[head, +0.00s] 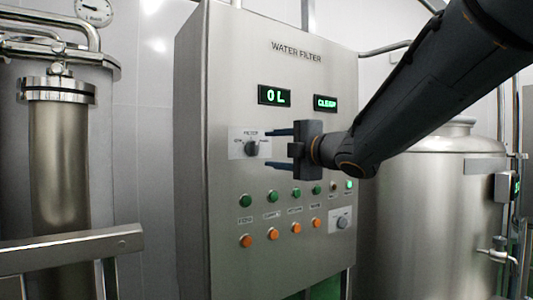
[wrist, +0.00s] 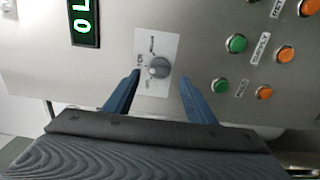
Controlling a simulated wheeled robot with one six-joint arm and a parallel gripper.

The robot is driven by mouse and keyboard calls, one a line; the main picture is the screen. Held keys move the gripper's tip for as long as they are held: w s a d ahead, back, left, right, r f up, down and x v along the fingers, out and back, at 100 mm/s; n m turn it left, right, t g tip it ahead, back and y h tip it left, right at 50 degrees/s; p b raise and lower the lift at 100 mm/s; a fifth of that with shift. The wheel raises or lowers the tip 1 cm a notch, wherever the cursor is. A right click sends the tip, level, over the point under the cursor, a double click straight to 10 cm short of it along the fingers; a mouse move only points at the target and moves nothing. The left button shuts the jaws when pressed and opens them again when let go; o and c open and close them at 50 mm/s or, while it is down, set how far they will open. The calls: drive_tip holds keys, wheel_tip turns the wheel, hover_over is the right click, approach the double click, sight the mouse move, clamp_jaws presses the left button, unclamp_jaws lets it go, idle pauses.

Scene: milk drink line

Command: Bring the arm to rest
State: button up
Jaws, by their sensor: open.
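My arm (head: 430,90) reaches in from the upper right in the head view. My gripper (head: 268,149) is open and empty in front of the water filter panel (head: 305,75). Its two fingers point left toward the filter knob (head: 252,148), a dark round knob on a white plate. In the wrist view my gripper (wrist: 160,88) has its blue fingers spread to either side of the grey filter knob (wrist: 158,67), with a gap on both sides. I cannot tell how far the fingertips are from the panel face.
The displays read "0 L" (head: 275,96) and "CLEAR" (head: 325,103). Green buttons (head: 246,201) and orange buttons (head: 246,241) sit below, with another knob (head: 342,222) at lower right. A steel tank (head: 430,215) stands right; a metal rail (head: 70,246) is at lower left.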

drive_tip(key=shift+v, duration=0.85)
drive_tip(key=s+d+f+m+g+h, duration=0.1)
drive_tip(key=d+f+m+g+h, duration=0.25)
drive_tip(key=f, duration=0.55)
drive_tip(key=s+d+f+m+h, duration=0.1)
drive_tip(key=d+f+m+h, duration=0.2)
drive_tip(key=d+f+m, duration=0.5)
drive_tip(key=s+d+f+m+g+h, duration=0.1)
drive_tip(key=d+f+m+h, duration=0.2)
drive_tip(key=f, duration=0.8)
drive_tip(key=s+f+m+g, duration=1)
drive_tip(key=s+f, duration=0.8)
drive_tip(key=s, duration=0.5)
drive_tip(key=shift+s+d+f, duration=0.2)
drive_tip(key=shift+d+f, duration=0.05)
drive_tip(key=shift+h, duration=0.25)
